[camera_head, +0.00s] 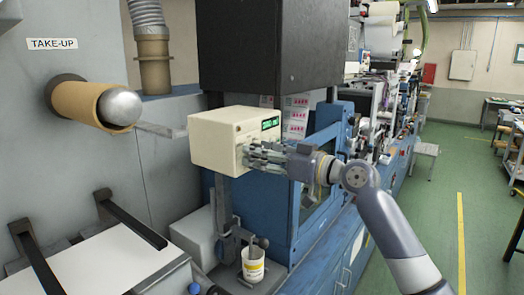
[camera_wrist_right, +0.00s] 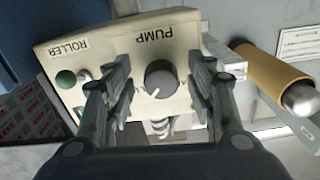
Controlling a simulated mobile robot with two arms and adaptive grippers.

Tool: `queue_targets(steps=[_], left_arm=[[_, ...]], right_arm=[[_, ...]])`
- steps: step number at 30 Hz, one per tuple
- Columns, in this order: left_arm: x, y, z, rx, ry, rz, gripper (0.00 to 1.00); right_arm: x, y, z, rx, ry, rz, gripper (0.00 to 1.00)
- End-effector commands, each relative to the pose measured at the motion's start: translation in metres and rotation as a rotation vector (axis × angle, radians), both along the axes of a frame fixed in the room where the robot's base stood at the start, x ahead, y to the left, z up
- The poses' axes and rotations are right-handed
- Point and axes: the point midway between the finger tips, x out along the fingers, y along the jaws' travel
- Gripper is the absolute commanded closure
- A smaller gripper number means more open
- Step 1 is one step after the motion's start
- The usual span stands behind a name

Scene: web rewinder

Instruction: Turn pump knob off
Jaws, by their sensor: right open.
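The pump knob (camera_wrist_right: 161,79) is a dark round dial with a white pointer line, under the label PUMP on the cream control box (camera_wrist_right: 118,50). The same box (camera_head: 218,140) shows in the head view with a green display. My right gripper (camera_head: 250,152) is at the front of the box. In the right wrist view its open fingers (camera_wrist_right: 160,85) stand on either side of the knob, with a gap to it on both sides. I cannot tell whether the fingertips touch the panel. In the head view the fingers hide the knob. My left gripper is not seen clearly.
A take-up roll (camera_head: 85,102) sticks out at left. The green floor (camera_head: 440,210) at right is largely clear.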

Motion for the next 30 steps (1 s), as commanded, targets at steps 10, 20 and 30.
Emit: queue_targets(steps=[10, 20, 30], left_arm=[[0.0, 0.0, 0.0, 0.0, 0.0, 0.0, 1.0], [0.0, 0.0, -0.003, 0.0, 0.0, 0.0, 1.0], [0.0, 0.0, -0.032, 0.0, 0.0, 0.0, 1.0]], right_arm=[[0.0, 0.0, 0.0, 0.0, 0.0, 0.0, 0.79], [0.0, 0.0, -0.001, -0.004, -0.008, 0.0, 0.93], [0.0, 0.0, -0.004, -0.095, -0.135, 0.0, 0.93]])
